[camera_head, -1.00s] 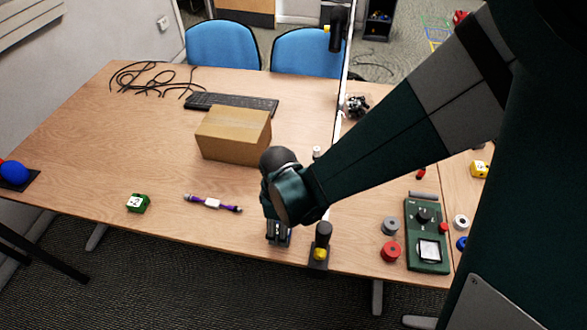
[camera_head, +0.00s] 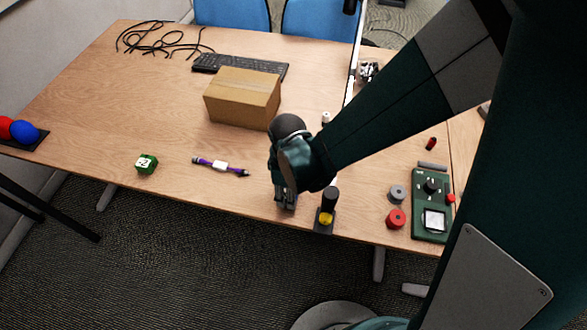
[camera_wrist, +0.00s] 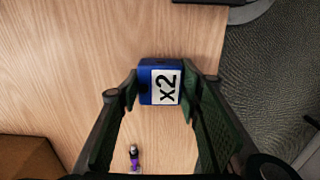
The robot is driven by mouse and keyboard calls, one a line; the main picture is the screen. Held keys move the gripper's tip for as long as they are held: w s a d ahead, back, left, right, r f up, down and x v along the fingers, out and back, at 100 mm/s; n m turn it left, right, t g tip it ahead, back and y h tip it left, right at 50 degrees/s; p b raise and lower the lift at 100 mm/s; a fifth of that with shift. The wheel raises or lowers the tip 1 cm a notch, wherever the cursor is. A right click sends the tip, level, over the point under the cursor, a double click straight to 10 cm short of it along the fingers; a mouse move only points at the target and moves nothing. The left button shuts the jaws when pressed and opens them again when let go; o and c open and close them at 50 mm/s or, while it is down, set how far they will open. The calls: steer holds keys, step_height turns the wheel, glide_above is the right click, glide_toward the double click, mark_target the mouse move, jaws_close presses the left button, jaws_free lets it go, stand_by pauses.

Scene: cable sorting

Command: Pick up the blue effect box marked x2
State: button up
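The blue effect box (camera_wrist: 148,68) with a white label reading x2 sits on the wooden table near its edge in the wrist view. My gripper (camera_wrist: 159,92) is open, with one finger on each side of the box. A narrow gap shows by the left finger; I cannot tell whether the right finger touches it. In the head view my gripper (camera_head: 285,200) points down near the table's front edge, and the blue box is hidden there.
A black-and-yellow post (camera_head: 327,213) stands close right of my gripper. A purple cable (camera_head: 220,166) and a green box (camera_head: 146,164) lie to the left. A cardboard box (camera_head: 241,100) stands behind. A green device (camera_head: 431,205) is at right.

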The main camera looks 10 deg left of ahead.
steer(key=c, duration=0.3)
steer(key=shift+r+p, duration=1.5)
steer(key=shift+r, duration=3.55)
